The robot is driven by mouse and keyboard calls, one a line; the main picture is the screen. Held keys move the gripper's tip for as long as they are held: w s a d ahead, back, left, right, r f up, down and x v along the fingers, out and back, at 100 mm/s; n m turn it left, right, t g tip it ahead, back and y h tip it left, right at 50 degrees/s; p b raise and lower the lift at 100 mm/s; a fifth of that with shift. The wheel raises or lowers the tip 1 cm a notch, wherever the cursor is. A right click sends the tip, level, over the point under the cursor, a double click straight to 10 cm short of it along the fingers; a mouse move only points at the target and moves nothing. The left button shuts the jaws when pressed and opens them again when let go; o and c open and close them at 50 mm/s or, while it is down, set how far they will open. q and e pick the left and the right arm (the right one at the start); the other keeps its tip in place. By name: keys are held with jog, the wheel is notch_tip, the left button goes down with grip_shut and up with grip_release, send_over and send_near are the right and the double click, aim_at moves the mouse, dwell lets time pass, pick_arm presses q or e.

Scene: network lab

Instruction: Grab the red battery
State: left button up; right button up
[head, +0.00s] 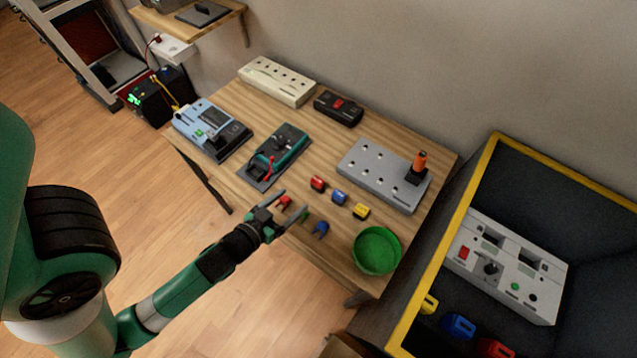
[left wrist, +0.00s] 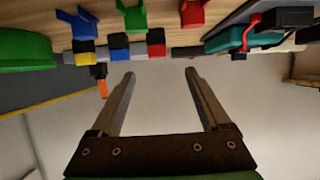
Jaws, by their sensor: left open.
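The red battery (head: 318,183) is a small red and black block on the wooden table, at the left end of a row with the blue battery (head: 339,197) and the yellow battery (head: 361,211). My left gripper (head: 292,203) is open and empty, near the table's front edge, on the near side of the red battery and apart from it. In the left wrist view the red battery (left wrist: 155,42) shows just past the spread fingertips of my left gripper (left wrist: 159,75), roughly between them. My right gripper is not in view.
Red (head: 284,202), green and blue (head: 320,228) clips lie near the front edge, close to the left gripper. A green bowl (head: 377,250) stands at the right. A grey panel with an orange-topped handle (head: 385,175) and a teal meter (head: 275,155) stand behind.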

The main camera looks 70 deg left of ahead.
aim_at(315, 185)
pick_arm(q)
jog(key=b+x, duration=0.1)
jog(key=x, duration=0.5)
jog(key=shift+w, duration=0.15)
jog(key=shift+w+a+f+b, duration=0.15)
jog(key=shift+w+f+b, duration=0.1)
jog(key=shift+f+b, duration=0.1)
jog(key=b+x, duration=0.1)
jog(key=x, duration=0.3)
jog(key=shift+w+b, duration=0.3)
jog(key=shift+b, duration=0.1)
grip_shut()
